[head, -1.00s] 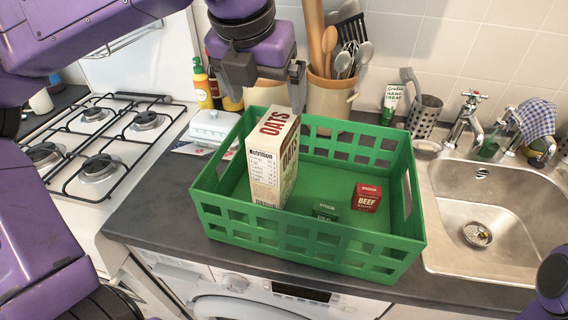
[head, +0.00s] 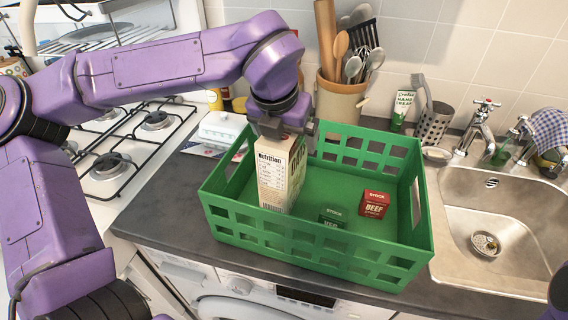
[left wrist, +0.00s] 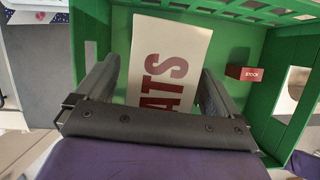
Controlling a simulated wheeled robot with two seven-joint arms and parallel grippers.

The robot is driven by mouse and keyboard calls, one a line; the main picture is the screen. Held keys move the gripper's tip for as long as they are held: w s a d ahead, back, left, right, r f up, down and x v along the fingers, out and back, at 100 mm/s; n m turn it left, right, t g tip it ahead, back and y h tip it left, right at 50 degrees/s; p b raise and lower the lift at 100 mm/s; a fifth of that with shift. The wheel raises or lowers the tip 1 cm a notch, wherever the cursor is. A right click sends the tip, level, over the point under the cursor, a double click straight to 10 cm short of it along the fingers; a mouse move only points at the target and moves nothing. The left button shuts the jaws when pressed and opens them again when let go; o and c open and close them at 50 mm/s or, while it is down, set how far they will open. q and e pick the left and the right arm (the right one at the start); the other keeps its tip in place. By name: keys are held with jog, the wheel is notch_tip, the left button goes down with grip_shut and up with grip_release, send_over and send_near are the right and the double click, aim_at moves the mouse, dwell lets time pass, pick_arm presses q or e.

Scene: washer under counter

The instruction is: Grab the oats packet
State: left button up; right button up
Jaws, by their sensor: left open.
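The oats packet (head: 280,178) is a tall cream carton with red lettering, standing upright in the left part of the green crate (head: 318,252). My left gripper (head: 283,128) is at the top of the packet, pointing down, and hides its upper end in the head view. In the left wrist view, the packet (left wrist: 168,62) lies between the two open fingers of the gripper (left wrist: 155,95), with a small gap visible on the sides. Whether the fingers touch the packet is not clear. My right gripper is not in view.
In the crate are a red beef stock box (head: 375,203) and a dark green stock box (head: 332,217). A utensil pot (head: 340,98) stands behind the crate. The sink (head: 490,225) is to the right, the gas hob (head: 125,140) to the left.

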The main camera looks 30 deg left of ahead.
pick_arm(q)
jog(key=shift+f, duration=0.25)
dwell(0.4)
grip_shut()
